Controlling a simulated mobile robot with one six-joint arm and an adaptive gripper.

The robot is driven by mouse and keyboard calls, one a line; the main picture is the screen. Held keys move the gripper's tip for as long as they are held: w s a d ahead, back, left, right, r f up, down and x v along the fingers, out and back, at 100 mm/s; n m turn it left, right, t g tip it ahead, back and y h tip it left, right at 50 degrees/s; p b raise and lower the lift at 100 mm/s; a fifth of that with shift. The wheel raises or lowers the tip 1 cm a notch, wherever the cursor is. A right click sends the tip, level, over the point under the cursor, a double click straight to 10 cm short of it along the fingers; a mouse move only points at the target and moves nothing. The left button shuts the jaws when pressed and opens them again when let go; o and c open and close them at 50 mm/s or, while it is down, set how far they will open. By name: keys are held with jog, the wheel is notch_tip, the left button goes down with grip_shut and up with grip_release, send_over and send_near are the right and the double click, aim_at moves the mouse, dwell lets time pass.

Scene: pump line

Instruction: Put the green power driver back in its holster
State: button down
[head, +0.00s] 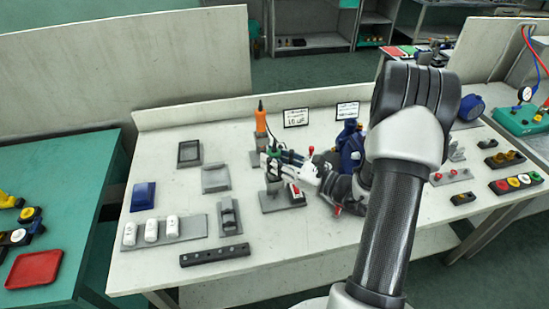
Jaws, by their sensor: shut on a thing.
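The green power driver (273,151) stands upright near the middle of the white table, and its green part shows just left of my gripper. My gripper (272,160) reaches in from the right and is shut on the driver. Right below the driver is a grey holster (274,187) on a flat grey base (283,202). The driver's lower end is hidden by the gripper and holster, so I cannot tell whether it is inside or just above the holster.
An orange driver (261,122) stands upright in a similar grey holder just behind. A blue machine (350,147) is partly hidden by my arm. White pieces on a grey tray (196,229), a black perforated bar (215,255) and a blue block (143,196) lie left. The table's front middle is clear.

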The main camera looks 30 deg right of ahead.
jog(key=c, duration=1.2)
grip_release()
jog(key=v, duration=0.6)
jog(key=v, duration=1.2)
jog(key=shift+r, duration=0.1)
